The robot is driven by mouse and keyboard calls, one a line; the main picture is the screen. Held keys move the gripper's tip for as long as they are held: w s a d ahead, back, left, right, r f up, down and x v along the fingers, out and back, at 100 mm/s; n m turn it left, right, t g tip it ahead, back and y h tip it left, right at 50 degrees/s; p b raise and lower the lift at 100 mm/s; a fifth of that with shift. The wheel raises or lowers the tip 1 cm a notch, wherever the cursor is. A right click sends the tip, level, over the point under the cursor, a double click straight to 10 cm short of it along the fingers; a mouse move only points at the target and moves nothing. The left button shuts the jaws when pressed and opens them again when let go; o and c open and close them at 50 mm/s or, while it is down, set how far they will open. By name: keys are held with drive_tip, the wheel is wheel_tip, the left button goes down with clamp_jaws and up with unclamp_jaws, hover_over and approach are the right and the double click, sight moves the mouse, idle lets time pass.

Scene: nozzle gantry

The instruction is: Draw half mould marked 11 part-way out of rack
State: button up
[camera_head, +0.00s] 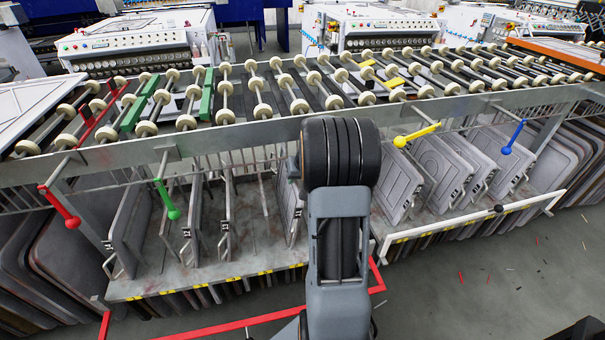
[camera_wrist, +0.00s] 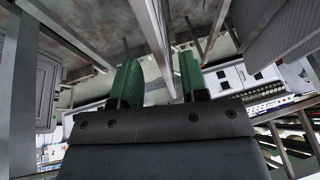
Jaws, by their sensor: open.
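The half moulds are grey plates standing on edge in the rack (camera_head: 240,268) under the roller table. On the left side of my arm stand several, including the far left one (camera_head: 130,225), a narrow one (camera_head: 192,222) and one close beside my arm (camera_head: 289,212). Their markings are too small to read, so I cannot tell which is 11. In the wrist view, grey plates stand at the left (camera_wrist: 48,95) and upper right (camera_wrist: 262,35), apart from the fingers.
Several more moulds (camera_head: 440,165) stand right of my arm. Red (camera_head: 60,207), green (camera_head: 167,200), yellow (camera_head: 415,134) and blue (camera_head: 513,137) levers stick out from the roller table (camera_head: 240,133). A white bar (camera_head: 480,223) and a red bar (camera_head: 235,325) run along the front.

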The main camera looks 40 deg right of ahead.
sight(296, 182)
drive_tip(key=shift+b+x, duration=0.5)
drive_tip(key=shift+x, duration=2)
drive_tip(key=shift+c, duration=0.4)
clamp_jaws()
